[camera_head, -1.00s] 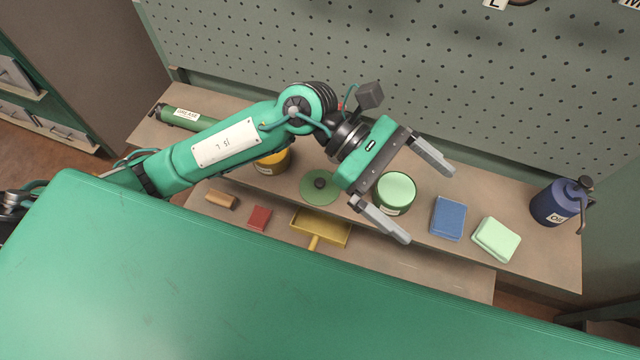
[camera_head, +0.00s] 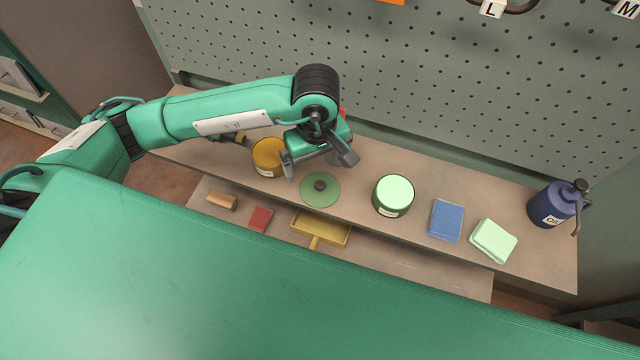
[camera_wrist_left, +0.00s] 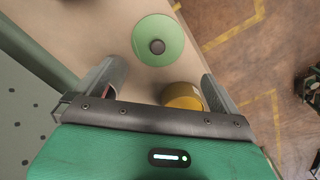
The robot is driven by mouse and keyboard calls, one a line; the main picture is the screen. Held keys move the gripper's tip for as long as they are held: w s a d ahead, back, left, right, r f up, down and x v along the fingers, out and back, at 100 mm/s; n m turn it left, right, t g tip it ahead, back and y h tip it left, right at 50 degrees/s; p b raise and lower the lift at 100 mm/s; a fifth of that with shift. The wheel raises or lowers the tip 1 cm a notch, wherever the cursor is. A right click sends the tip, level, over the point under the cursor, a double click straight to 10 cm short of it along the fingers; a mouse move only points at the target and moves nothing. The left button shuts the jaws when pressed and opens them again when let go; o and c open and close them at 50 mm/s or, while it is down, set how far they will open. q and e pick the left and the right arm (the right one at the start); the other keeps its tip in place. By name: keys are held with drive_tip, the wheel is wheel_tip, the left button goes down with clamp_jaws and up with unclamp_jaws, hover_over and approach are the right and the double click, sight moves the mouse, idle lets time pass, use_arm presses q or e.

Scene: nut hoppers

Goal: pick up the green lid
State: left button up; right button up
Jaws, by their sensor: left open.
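The green lid (camera_head: 320,196) is a flat round disc with a dark knob (camera_head: 320,185), lying on the bench between the yellow tin and the light green tin. My left gripper (camera_head: 321,166) is open and empty, with its fingers just behind and above the lid. In the left wrist view the lid (camera_wrist_left: 165,40) lies ahead of the spread fingers (camera_wrist_left: 160,75), its knob showing in the middle, and nothing covers it. The right gripper is in neither view.
A yellow tin (camera_head: 268,154) stands close to my left gripper; it also shows in the left wrist view (camera_wrist_left: 182,96). A light green tin (camera_head: 393,196), a blue box (camera_head: 446,220), a pale green box (camera_head: 493,240) and an oil can (camera_head: 556,204) stand to the right. A yellow scoop (camera_head: 322,228) lies in front.

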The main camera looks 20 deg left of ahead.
sight(320, 184)
use_arm(q)
wheel_tip(320, 184, down, 4)
drive_tip(key=shift+r+p, duration=0.15)
drive_tip(key=shift+p, duration=0.3)
drive_tip(key=f+p, duration=0.2)
drive_tip(key=f, duration=0.1)
drive_tip(key=f+p, duration=0.1)
drive_tip(key=shift+d+f, duration=0.15)
drive_tip(key=shift+d, duration=0.15)
drive_tip(key=shift+f, duration=0.5)
drive_tip(key=c, duration=0.8)
drive_tip(key=shift+r, duration=0.1)
